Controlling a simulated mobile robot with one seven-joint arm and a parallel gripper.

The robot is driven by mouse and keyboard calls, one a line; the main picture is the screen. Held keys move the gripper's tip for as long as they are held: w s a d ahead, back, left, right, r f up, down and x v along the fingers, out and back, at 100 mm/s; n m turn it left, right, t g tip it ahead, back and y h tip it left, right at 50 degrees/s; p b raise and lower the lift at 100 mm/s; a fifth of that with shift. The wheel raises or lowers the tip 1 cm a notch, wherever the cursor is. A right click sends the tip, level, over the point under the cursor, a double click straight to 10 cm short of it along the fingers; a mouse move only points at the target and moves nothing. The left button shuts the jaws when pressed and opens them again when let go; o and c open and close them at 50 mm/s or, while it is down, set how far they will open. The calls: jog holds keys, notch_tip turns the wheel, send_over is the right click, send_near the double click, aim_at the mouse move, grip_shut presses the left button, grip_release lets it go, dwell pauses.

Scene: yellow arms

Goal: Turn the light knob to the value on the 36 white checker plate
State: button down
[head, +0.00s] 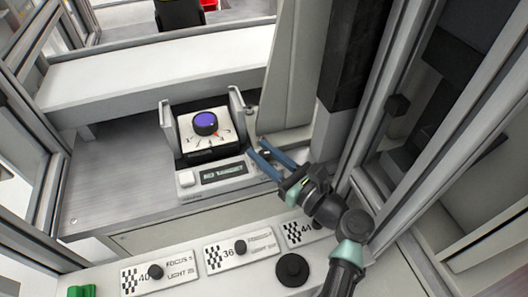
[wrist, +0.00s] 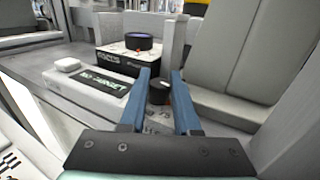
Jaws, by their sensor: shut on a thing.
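My gripper (head: 257,147) has two blue fingers shut on a small black knob (wrist: 158,93) at the right end of the front control panel. In the wrist view the knob sits between the fingers and shows a reddish mark. A blue-topped black knob (head: 205,123) stands on a white dial plate with a red pointer, behind the panel. The 36 white checker plate (head: 241,251) lies at the front middle, with a black peg on it and FOCUS and LIGHT text; its values are too small to read surely.
The panel also has a white button (head: 186,179) and a dark display (head: 222,171). Checker plates 40 (head: 160,274) and 44 (head: 303,231) flank plate 36. A grey upright panel (head: 291,70) rises beside the gripper. Bare metal surface (head: 110,180) is free at left.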

jog(key=c, duration=0.6)
grip_release()
jog(key=v, duration=1.3)
jog(key=shift+p, duration=0.35)
